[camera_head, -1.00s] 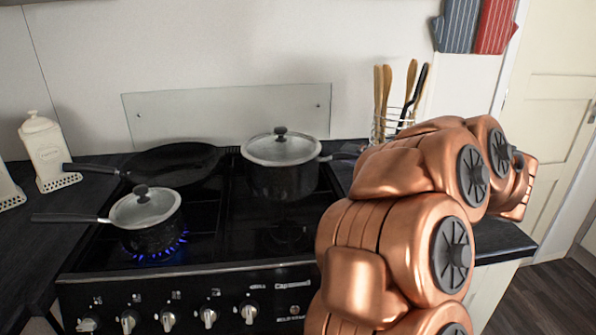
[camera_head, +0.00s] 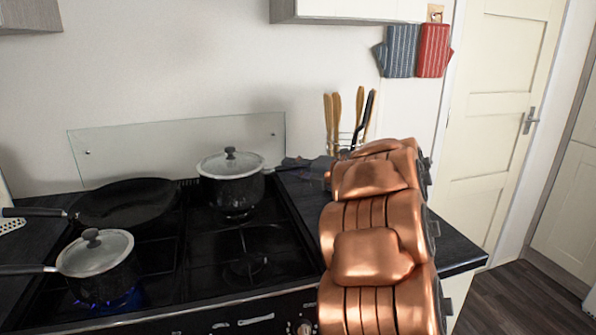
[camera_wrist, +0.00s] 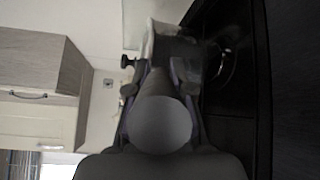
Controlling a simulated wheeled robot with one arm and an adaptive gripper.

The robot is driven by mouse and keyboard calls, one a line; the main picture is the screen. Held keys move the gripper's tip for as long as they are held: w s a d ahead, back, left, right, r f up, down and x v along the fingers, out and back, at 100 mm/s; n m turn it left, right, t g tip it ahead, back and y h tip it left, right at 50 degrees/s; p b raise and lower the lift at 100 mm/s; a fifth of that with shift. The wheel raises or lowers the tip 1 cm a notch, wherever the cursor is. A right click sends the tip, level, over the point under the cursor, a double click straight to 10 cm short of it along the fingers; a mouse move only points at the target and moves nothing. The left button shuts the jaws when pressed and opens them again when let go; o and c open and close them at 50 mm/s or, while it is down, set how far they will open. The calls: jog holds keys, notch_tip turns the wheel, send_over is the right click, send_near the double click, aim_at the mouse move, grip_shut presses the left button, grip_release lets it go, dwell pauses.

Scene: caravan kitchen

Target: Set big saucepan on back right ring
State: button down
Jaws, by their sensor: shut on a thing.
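The big saucepan (camera_head: 232,190) is black with a glass lid and a black knob. It is upright at the back right ring (camera_head: 238,214), part of which shows below its base. I cannot tell whether the base touches the ring. Its handle points right, into my gripper (camera_head: 302,163). My gripper is shut on the handle, with the fingers partly hidden behind my arm. The wrist view shows the gripper fingers (camera_wrist: 163,78) around the handle, with the dim pan (camera_wrist: 178,48) beyond.
A smaller lidded saucepan (camera_head: 100,268) stands over a lit blue flame at front left. A frying pan (camera_head: 125,205) sits at back left. The front right ring (camera_head: 245,268) is bare. A glass splashback (camera_head: 180,145) stands behind; a utensil holder (camera_head: 345,140) is at the right.

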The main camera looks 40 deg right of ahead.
jog(key=shift+w+d+f, duration=0.3)
jog(key=shift+w+f, duration=0.4)
jog(key=shift+f, duration=0.15)
jog(key=shift+w+d+f, duration=0.3)
jog(key=shift+w+f, duration=0.4)
jog(key=shift+f, duration=0.35)
jog(key=c, duration=1)
grip_release()
jog(key=shift+c, duration=0.2)
jog(key=shift+s+r, duration=0.1)
jog(key=shift+r, duration=0.05)
jog(key=v, duration=1.2)
jog(key=shift+b, duration=0.35)
